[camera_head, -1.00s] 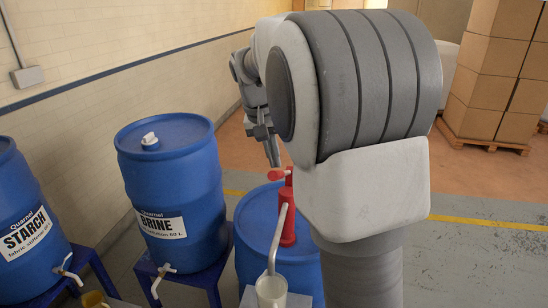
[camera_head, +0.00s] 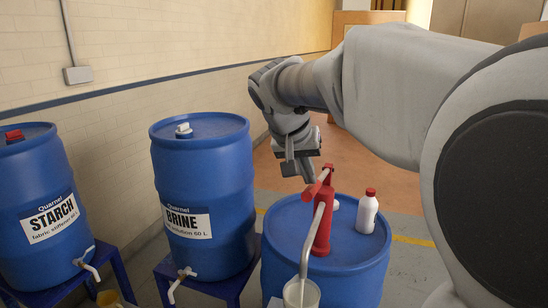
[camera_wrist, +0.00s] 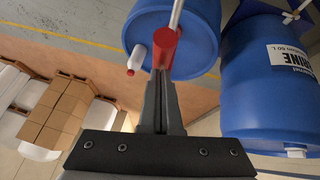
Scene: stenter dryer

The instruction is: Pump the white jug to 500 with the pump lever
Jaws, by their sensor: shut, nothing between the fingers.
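The red pump (camera_head: 323,222) stands on top of a blue drum (camera_head: 345,262), with its red lever (camera_head: 318,185) at the upper end. A grey spout pipe (camera_head: 309,245) runs down from the pump to the white jug (camera_head: 301,294), which is cut off by the bottom edge of the head view. The jug's level marks cannot be read. My gripper (camera_head: 306,172) is shut and empty, close beside the lever. In the wrist view its fingertips (camera_wrist: 161,72) lie just below the red pump part (camera_wrist: 165,46); whether they touch it I cannot tell.
A white bottle with a red cap (camera_head: 367,212) stands on the same drum, right of the pump. The BRINE drum (camera_head: 205,190) and STARCH drum (camera_head: 40,200) stand on blue stands at left. Stacked cartons (camera_wrist: 60,110) show in the wrist view.

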